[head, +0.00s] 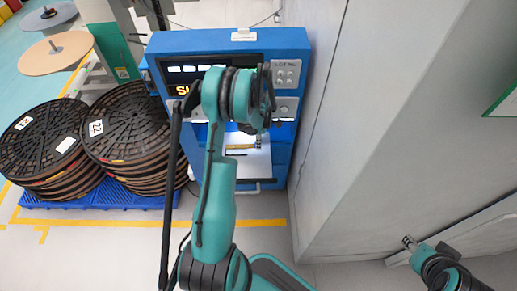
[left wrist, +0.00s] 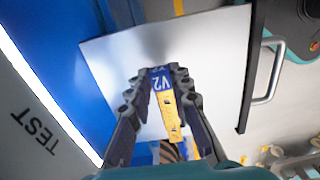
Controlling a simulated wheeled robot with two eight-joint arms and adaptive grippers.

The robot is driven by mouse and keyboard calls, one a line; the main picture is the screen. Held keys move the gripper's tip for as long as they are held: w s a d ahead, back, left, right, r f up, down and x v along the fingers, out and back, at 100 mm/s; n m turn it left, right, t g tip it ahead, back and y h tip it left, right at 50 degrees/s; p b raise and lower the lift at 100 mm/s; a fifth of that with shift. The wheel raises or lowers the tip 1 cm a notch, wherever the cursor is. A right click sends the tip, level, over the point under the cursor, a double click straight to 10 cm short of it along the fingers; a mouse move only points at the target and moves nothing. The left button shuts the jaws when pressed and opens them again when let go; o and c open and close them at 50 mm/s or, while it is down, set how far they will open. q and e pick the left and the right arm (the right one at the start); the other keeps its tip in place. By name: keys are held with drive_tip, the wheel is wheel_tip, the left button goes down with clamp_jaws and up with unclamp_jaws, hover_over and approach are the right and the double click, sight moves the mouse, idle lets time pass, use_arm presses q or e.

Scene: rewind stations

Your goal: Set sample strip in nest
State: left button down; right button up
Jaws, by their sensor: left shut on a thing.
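The sample strip (left wrist: 165,95) is yellow with a blue end marked "V2". My left gripper (left wrist: 158,75) is shut on it in the left wrist view, with a finger on each side. In the head view the strip (head: 240,147) shows as a short yellow bar over a pale tray (head: 255,168) at the front of the blue machine. My left gripper (head: 261,140) is at its right end, partly hidden by my arm. I cannot make out the nest, or whether the strip touches the tray. My right gripper (head: 408,241) is at the lower right, too small to read.
The blue machine (head: 300,45) has a display and buttons above the tray. Stacked black reels (head: 45,140) stand on a blue pallet (head: 90,199) at left. A grey wall (head: 375,130) stands close on the right. The tray has a handle (left wrist: 272,80).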

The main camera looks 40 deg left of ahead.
use_arm(q)
wheel_tip(320, 180, down, 4)
drive_tip(key=shift+f+b, duration=0.1)
drive_tip(key=shift+b, duration=0.8)
drive_tip(key=shift+r, duration=0.2)
drive_tip(key=shift+f, duration=0.1)
drive_tip(key=shift+f, duration=0.15)
drive_tip(key=c, duration=1.4)
unclamp_jaws()
drive_tip(key=shift+o, duration=0.2)
